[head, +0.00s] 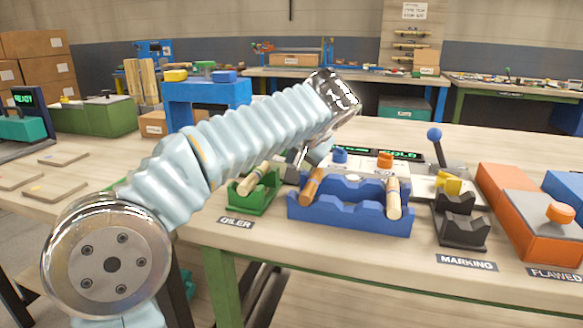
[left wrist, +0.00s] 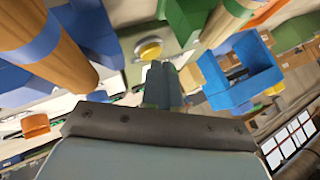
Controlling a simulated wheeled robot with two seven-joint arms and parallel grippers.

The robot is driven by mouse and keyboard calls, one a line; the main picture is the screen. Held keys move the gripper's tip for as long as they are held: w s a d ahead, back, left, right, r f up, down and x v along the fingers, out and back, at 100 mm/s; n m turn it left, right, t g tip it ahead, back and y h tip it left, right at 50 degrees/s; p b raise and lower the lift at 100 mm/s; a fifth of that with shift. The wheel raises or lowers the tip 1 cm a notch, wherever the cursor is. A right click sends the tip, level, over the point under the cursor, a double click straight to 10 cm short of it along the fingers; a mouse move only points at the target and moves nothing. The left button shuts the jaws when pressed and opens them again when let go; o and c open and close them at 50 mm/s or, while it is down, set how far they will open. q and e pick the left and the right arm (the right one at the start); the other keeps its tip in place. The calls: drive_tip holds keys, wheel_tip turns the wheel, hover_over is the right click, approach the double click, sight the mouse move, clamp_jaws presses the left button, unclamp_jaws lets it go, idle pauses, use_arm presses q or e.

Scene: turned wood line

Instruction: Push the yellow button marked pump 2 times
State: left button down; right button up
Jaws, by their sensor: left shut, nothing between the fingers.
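A round yellow button (left wrist: 150,50) with a pale collar shows in the left wrist view, just beyond my shut fingertips. No marking on it can be read. My left gripper (left wrist: 163,84) is shut and empty, its fingers pointing toward the button with a gap seeming to remain, though contact cannot be judged surely. In the head view my left gripper (head: 300,156) reaches down behind the green and blue cradles, and my arm hides the yellow button there. My right gripper is in neither view.
A green cradle (head: 240,203) and a blue cradle (head: 345,216) hold turned wood pieces close to my gripper. An orange button (head: 386,160) and a blue button (head: 340,155) stand behind the blue cradle. A blue-knobbed lever (head: 435,135) rises at right.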

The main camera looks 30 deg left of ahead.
use_arm(q)
drive_tip(key=shift+r+p, duration=0.3)
drive_tip(key=shift+r, duration=0.2)
wheel_tip(320, 180, up, 3)
drive_tip(key=p, duration=0.2)
drive_tip(key=shift+p, duration=0.35)
drive_tip(key=shift+r+p, duration=0.4)
drive_tip(key=shift+r, duration=0.65)
idle(1.4)
